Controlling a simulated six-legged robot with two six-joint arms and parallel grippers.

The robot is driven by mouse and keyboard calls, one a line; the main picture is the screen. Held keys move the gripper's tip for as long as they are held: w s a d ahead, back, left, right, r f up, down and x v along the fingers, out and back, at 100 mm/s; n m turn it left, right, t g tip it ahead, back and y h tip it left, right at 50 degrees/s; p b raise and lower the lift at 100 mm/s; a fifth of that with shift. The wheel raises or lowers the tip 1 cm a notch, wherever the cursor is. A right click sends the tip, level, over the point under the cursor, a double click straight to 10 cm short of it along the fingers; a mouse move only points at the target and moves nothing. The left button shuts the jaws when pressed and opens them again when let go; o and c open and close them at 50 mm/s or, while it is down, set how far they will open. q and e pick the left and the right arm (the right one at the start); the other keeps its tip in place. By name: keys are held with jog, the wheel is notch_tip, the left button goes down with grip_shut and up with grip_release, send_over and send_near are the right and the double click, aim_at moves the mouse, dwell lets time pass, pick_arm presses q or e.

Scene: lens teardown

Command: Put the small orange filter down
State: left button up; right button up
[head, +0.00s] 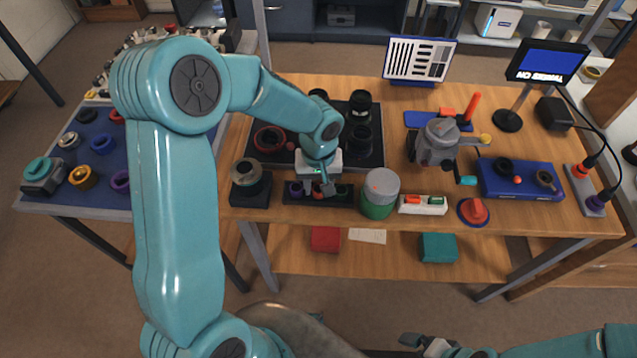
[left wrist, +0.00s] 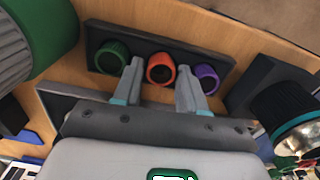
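The small orange filter (left wrist: 161,70) is a ring in the middle of a dark holder (left wrist: 105,67), between a green ring (left wrist: 112,57) and a purple ring (left wrist: 208,78). My left gripper (left wrist: 161,66) points down at it, with one finger on each side. The fingers appear to touch its sides; any thin gap is too small to see. In the head view the left gripper (head: 327,190) is over the holder (head: 290,199) at the table's front edge, and mostly hides the orange filter. My right gripper (head: 424,343) is low at the bottom edge, away from the table; its fingers are unclear.
A black lens part on a block (head: 250,186) stands left of the holder, and a green and grey cylinder (head: 379,193) close on its right. A dark mat with lens parts (head: 375,160) lies behind. A white tray (head: 422,205) and red knob (head: 473,211) are further right.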

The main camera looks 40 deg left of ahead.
aim_at(318, 188)
pick_arm(q)
jog(key=shift+r, duration=0.1)
notch_tip(318, 188, up, 12)
jog(key=shift+p, duration=0.4)
jog(key=shift+s, duration=0.1)
dwell(0.5)
